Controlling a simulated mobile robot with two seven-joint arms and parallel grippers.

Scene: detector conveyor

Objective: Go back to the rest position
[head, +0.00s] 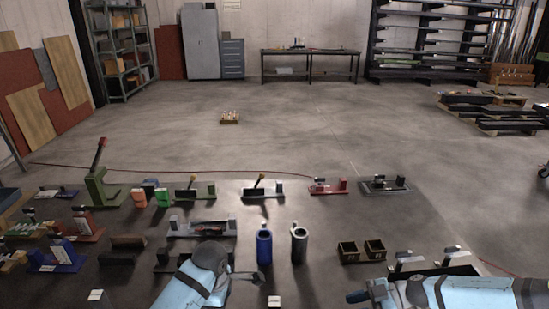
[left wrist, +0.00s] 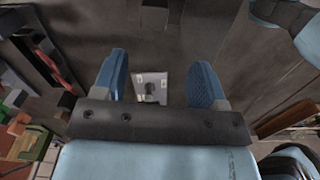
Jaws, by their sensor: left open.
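My left gripper (left wrist: 159,60) shows in the left wrist view with its two blue fingers wide apart and nothing held between them. A small pale plate with a dark knob (left wrist: 150,88) lies beyond the fingers, apart from them. In the head view my left arm comes in at the bottom centre, in front of the blue cylinder (head: 264,247); its fingers are hard to make out there. My right arm lies along the bottom right, with its gripper (head: 366,292) pointing left; its fingers are too small to read.
Small white blocks (head: 274,300) stand near the front. Open floor lies beyond, with a bench (head: 310,52) and shelving behind.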

